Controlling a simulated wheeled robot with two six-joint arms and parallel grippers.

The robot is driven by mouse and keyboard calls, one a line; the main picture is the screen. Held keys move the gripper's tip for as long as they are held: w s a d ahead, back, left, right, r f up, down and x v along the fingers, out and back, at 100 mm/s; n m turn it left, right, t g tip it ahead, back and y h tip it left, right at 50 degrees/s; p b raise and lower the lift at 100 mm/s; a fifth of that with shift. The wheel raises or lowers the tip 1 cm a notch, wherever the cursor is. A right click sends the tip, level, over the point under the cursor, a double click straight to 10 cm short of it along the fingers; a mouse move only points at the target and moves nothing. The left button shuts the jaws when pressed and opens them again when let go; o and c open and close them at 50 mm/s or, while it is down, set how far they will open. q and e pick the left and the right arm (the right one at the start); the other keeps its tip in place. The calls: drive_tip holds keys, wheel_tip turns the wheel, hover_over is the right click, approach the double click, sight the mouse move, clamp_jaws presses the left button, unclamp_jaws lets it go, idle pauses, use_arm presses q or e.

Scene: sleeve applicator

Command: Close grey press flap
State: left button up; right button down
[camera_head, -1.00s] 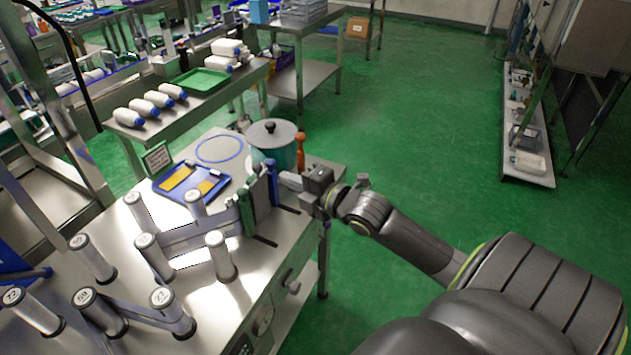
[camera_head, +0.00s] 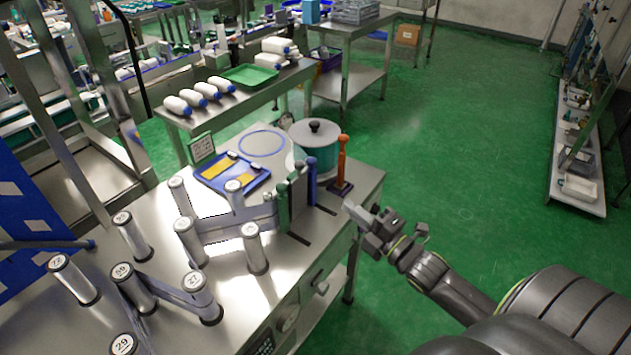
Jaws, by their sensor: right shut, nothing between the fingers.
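A grey upright plate (camera_head: 298,190), which looks like the press flap, stands at the right end of the steel table, between a green handle (camera_head: 283,208) and a blue-topped handle (camera_head: 311,178). I cannot tell whether it is fully closed. A grey arm (camera_head: 225,227) runs left from it among the posts. My right gripper (camera_head: 350,209) is shut and empty, to the right of the handles by the table's right edge, apart from the plate. My left gripper is not in view.
An orange handle (camera_head: 342,158) stands on a dark base behind the blue one. A lidded pot (camera_head: 316,145) and a blue tray (camera_head: 231,174) are at the back. Several numbered metal posts (camera_head: 132,236) fill the left. The green floor (camera_head: 465,130) at right is clear.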

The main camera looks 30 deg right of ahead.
drive_tip(key=f+t, duration=0.1)
drive_tip(key=f, duration=0.1)
drive_tip(key=p, duration=0.3)
approach(303, 167)
drive_tip(key=x, duration=0.5)
drive_tip(key=shift+w, duration=0.15)
drive_tip(key=shift+x, duration=0.85)
drive_tip(key=shift+w+f, duration=0.1)
drive_tip(key=shift+f, duration=0.1)
